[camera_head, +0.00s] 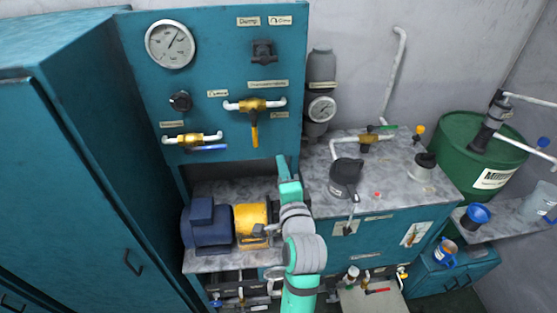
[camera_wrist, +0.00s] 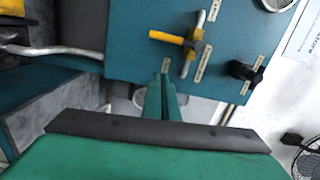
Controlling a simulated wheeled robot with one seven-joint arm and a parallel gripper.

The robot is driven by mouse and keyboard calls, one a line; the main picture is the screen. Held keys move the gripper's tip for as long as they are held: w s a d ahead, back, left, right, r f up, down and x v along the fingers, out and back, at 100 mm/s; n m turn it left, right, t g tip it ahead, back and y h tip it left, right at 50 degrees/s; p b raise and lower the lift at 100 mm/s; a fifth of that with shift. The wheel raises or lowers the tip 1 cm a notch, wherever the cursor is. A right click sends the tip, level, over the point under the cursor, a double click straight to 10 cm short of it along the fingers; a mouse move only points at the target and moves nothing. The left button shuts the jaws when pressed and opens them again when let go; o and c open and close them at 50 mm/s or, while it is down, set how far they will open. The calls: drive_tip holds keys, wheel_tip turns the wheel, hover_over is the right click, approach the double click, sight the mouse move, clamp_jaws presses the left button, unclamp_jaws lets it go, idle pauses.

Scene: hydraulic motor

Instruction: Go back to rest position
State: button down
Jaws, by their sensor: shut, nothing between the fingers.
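My gripper (camera_wrist: 161,82) is shut and empty in the wrist view, its two green fingers side by side, pointing toward the teal panel. In the head view my gripper (camera_head: 283,168) is at the end of my green and grey arm, in front of the lower right part of the teal panel (camera_head: 225,75). It is below the brass valve with the yellow handle (camera_head: 254,118), which also shows beyond the fingertips in the wrist view (camera_wrist: 186,42). I cannot tell the exact gap to the panel.
A blue motor and yellow pump (camera_head: 215,222) sit on the shelf left of my arm. A grey-topped cabinet (camera_head: 390,190) holding a dark container (camera_head: 345,177) stands to the right, with a green barrel (camera_head: 465,155) beyond. A tall teal cabinet (camera_head: 70,170) stands at the left.

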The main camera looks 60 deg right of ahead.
drive_tip(key=shift+s+a, duration=0.1)
drive_tip(key=shift+a, duration=0.05)
idle(0.4)
drive_tip(key=a+f+n+t+y, duration=0.2)
drive_tip(key=a+f+n+y, duration=0.1)
drive_tip(key=a+f+n, duration=0.75)
drive_tip(key=a+f+n+t+y, duration=0.1)
drive_tip(key=a+f+n+y, duration=0.2)
drive_tip(key=a+f+n, duration=0.75)
drive_tip(key=s+a+n+y, duration=0.1)
drive_tip(key=s+a+y, duration=0.1)
drive_tip(key=s+a, duration=0.4)
drive_tip(key=s+a+f+n+y, duration=0.1)
drive_tip(key=s+a, duration=0.5)
drive_tip(key=a, duration=0.6)
drive_tip(key=s+a+n+y, duration=0.3)
drive_tip(key=s+a, duration=0.3)
drive_tip(key=a, duration=0.3)
drive_tip(key=shift+f+y, duration=0.15)
drive_tip(key=shift+y, duration=0.45)
drive_tip(key=shift+w+d, duration=0.15)
